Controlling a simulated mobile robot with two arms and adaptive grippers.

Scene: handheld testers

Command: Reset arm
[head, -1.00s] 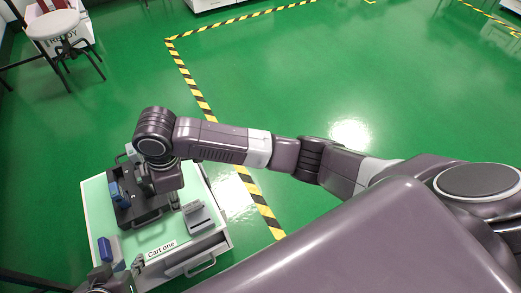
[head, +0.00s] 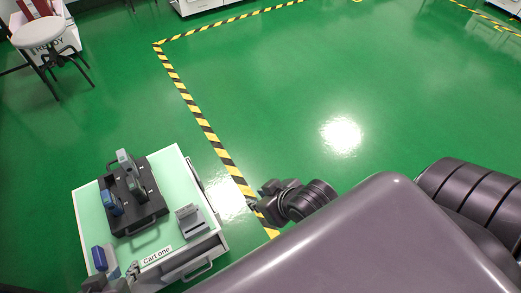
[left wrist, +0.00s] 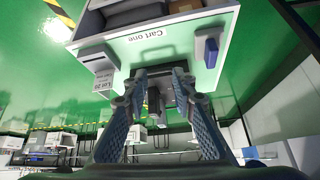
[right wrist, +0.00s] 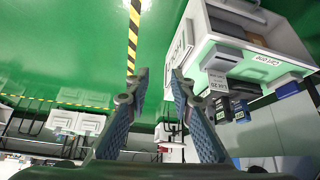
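My left gripper (head: 122,280) is at the lower left of the head view, by the front left of Cart one (head: 178,160). In the left wrist view its two fingers (left wrist: 160,85) are apart with nothing gripped between them. My right gripper (head: 262,197) is to the right of the cart, over the floor by the striped line. In the right wrist view its fingers (right wrist: 155,88) are spread and empty. My right forearm is drawn back, partly hidden behind my own body.
On the cart are a black tray (head: 150,202) holding several handheld testers, a grey holder (head: 192,222) and a blue tester (head: 99,258) at the front left corner. A stool (head: 38,34) stands at the upper left. The green floor beyond the striped tape (head: 205,125) is clear.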

